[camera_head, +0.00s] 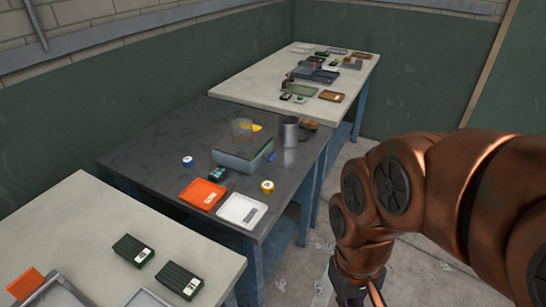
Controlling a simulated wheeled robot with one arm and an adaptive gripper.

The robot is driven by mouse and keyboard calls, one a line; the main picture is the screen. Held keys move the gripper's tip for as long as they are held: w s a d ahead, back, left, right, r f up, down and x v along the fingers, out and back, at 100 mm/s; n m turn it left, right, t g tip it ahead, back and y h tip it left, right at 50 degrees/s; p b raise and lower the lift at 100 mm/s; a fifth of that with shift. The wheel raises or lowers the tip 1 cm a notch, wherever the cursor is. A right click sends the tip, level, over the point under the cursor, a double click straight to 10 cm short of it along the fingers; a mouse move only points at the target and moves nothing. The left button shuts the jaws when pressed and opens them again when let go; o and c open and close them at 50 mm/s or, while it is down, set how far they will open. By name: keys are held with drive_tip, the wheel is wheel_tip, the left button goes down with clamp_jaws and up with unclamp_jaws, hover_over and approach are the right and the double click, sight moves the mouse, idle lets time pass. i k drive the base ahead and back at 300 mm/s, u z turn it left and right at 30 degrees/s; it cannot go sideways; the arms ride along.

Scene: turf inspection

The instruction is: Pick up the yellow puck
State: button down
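The yellow puck (267,187) is a small round piece with a pale top. It lies on the dark middle table (150,158), near that table's right front edge, just right of and behind a white tray (241,211). A similar blue puck (188,161) lies farther left on the same table. My gripper (362,294) is at the bottom edge of the view, to the right of the tables and apart from the yellow puck. Only its dark upper part shows; its fingertips are cut off, so I cannot see whether it is open.
An orange tray (202,194), a grey-green bin (242,155), a metal mug (289,132) and a clear container (241,129) share the dark table. Two dark ribbed boxes (179,280) lie on the near pale table (90,215). A far pale table (260,85) is cluttered.

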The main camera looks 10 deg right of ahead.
sight(267, 187)
drive_tip(key=u, duration=0.15)
drive_tip(key=k, duration=0.85)
drive_tip(key=z, duration=1.15)
drive_tip(key=i, duration=1.15)
drive_tip(key=u, duration=0.85)
drive_tip(key=i, duration=0.9)
drive_tip(key=u, duration=0.55)
